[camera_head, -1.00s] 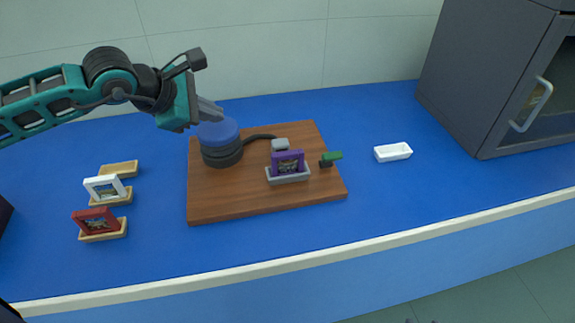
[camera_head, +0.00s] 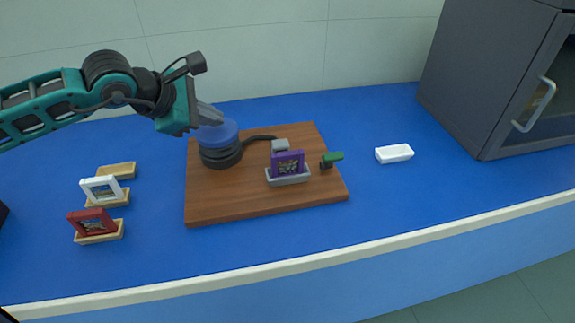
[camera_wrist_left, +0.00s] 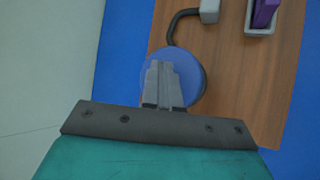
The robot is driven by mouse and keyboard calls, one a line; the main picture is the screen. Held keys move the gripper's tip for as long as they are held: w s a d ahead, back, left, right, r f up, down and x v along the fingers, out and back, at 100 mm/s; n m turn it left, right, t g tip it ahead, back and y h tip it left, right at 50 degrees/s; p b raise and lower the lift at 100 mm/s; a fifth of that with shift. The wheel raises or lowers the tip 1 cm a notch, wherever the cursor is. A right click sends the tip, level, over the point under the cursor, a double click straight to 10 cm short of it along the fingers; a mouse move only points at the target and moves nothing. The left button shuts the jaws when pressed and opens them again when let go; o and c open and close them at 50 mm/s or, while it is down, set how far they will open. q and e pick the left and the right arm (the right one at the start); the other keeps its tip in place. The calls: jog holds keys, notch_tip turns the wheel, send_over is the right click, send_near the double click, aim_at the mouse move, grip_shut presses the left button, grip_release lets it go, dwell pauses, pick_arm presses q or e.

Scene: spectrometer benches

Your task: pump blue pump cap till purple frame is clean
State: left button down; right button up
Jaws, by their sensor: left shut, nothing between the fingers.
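The blue pump cap (camera_head: 222,133) sits on a black ribbed bellows on the left part of a wooden board (camera_head: 240,204). A dark hose runs from the bellows to a grey block behind the purple frame (camera_head: 287,163). The purple frame stands upright in a grey tray (camera_head: 289,179), its picture facing front. My left gripper (camera_head: 217,116) is shut and empty, its fingertips at the top of the blue cap. In the left wrist view the shut fingers (camera_wrist_left: 165,70) overlap the blue cap (camera_wrist_left: 190,68); contact is unclear. My right gripper is not in view.
A green-handled valve (camera_head: 332,157) stands right of the purple frame. A white tray (camera_head: 394,153) lies farther right, before a grey cabinet (camera_head: 470,75). At left, a white frame (camera_head: 101,189) and a red frame (camera_head: 92,222) stand in wooden trays, with an empty one (camera_head: 117,170) behind.

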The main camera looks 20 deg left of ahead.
aim_at(213, 132)
pick_arm(q)
jog(key=shift+f+b, duration=0.45)
jog(key=shift+f, duration=0.05)
dwell(0.4)
jog(key=shift+r+p, duration=0.55)
jog(key=shift+r, duration=0.55)
notch_tip(213, 132, up, 6)
jog(key=p, duration=0.3)
jog(key=shift+s, duration=0.1)
dwell(0.6)
